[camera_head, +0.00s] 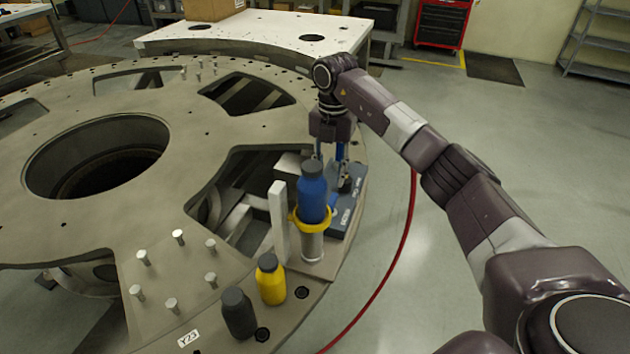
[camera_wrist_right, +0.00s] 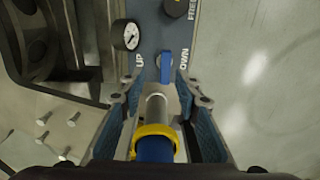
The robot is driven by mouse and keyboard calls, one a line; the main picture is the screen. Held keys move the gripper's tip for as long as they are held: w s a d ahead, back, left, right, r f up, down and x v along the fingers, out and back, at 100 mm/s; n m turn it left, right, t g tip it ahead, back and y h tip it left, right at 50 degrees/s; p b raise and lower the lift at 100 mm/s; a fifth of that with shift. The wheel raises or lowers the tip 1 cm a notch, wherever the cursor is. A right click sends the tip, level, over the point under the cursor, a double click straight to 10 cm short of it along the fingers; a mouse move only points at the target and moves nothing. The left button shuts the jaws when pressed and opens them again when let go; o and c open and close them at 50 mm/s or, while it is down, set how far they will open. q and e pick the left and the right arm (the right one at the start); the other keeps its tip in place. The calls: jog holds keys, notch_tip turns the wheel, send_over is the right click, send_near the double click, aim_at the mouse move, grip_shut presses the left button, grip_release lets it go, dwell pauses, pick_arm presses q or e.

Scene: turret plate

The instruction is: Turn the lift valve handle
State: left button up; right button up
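The lift valve handle (camera_wrist_right: 166,67) is a small blue lever on a blue-grey control panel (camera_wrist_right: 152,14). It stands between the labels UP and DOWN and lines up roughly midway. The panel (camera_head: 341,222) also shows in the head view, at the plate's right edge. My right gripper (camera_wrist_right: 163,98) is open, its two blue-padded fingers apart with the handle ahead of the gap. In the head view my right gripper (camera_head: 330,155) points down over the panel, partly behind a blue bottle. I cannot tell any contact with the handle. My left gripper is out of view.
The blue bottle (camera_head: 312,190) stands in a yellow ring (camera_head: 309,222) on a metal cylinder close to the gripper. A white upright block (camera_head: 278,222), yellow bottle (camera_head: 270,281) and dark bottle (camera_head: 238,314) stand nearby. A gauge (camera_wrist_right: 126,35) sits left of the handle. A red hose (camera_head: 397,258) crosses the floor.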

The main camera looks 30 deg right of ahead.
aim_at(332, 200)
jog(key=shift+s+d+f+p, duration=0.1)
jog(key=shift+s+f+p, duration=0.7)
jog(key=shift+s+f, duration=0.35)
notch_tip(332, 200, down, 3)
jog(key=shift+w+r+p, duration=0.15)
jog(key=shift+r+p, duration=0.05)
jog(key=shift+p, duration=0.15)
jog(key=shift+w+f, duration=0.4)
jog(key=shift+f, duration=0.45)
jog(key=shift+s, duration=0.15)
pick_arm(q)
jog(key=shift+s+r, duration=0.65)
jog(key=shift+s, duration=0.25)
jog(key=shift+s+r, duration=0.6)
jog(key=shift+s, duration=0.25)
pick_arm(e)
grip_shut()
